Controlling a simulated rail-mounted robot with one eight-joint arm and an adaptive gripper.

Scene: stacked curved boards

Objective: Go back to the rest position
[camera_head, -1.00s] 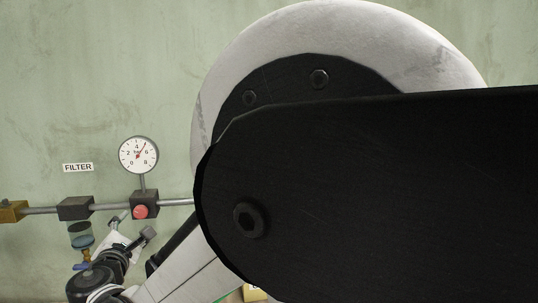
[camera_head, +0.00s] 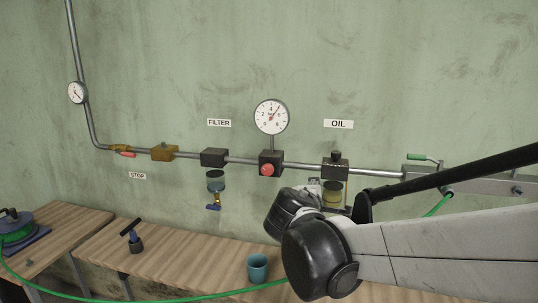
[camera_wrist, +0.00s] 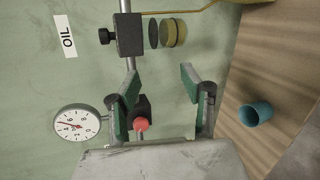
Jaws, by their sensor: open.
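My gripper (camera_wrist: 160,78) shows in the wrist view with its two green-padded fingers spread apart and nothing between them. It faces the green wall, near the pipe with the red-knobbed block (camera_wrist: 141,124). In the head view my arm comes in from the right, and its dark wrist joint is in front of the pipe. The gripper's fingers are mostly hidden there behind the wrist.
The pipe (camera_head: 240,160) carries a gauge (camera_head: 271,117), a filter bowl (camera_head: 216,187) and an oil bowl (camera_head: 332,192), partly covered by my arm. A teal cup (camera_head: 257,267) stands on the wooden bench (camera_head: 190,262) beside a green hose (camera_head: 180,299). A black T-handled tool (camera_head: 134,238) stands further left.

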